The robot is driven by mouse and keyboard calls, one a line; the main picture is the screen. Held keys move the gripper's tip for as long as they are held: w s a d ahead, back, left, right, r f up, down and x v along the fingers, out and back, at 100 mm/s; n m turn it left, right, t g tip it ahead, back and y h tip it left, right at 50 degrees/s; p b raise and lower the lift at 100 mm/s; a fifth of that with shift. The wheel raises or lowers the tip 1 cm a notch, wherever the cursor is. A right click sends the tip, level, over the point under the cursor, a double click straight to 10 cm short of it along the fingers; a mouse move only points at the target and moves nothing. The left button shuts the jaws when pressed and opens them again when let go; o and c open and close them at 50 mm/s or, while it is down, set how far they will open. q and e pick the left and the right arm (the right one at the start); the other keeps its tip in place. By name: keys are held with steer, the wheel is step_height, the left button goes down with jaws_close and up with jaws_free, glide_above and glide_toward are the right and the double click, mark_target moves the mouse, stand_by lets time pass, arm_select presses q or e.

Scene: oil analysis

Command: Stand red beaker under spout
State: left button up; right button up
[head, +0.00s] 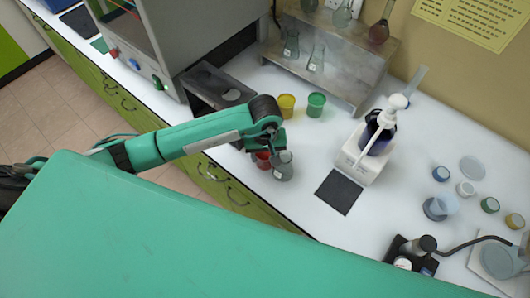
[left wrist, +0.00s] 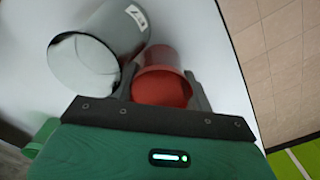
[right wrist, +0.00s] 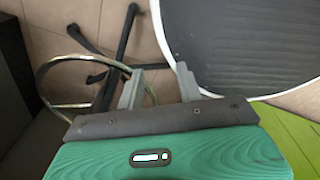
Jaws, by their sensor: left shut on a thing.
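The red beaker (head: 263,158) is near the front edge of the white counter, partly hidden by my left gripper (head: 268,140). In the left wrist view the red beaker (left wrist: 162,82) sits between the two fingers of my left gripper (left wrist: 163,88), which is shut on it. A grey glass vessel (head: 283,167) stands close beside it; it also shows in the left wrist view (left wrist: 98,48). A white pump head with a spout (head: 396,102) tops a dark bottle in a white holder, right of the beaker. My right gripper (right wrist: 160,86) is open and empty, away from the counter.
A dark square mat (head: 338,192) lies before the pump holder. Yellow (head: 286,105) and green (head: 316,104) beakers stand behind my left gripper. A metal rack (head: 345,68) with flasks is at the back. Small jars and a stirrer stand at right. A round seat (right wrist: 245,45) is near my right gripper.

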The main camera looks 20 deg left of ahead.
arm_select(q)
steer(key=shift+f, duration=0.2)
steer(key=o, duration=0.7)
steer(key=shift+r, duration=0.15)
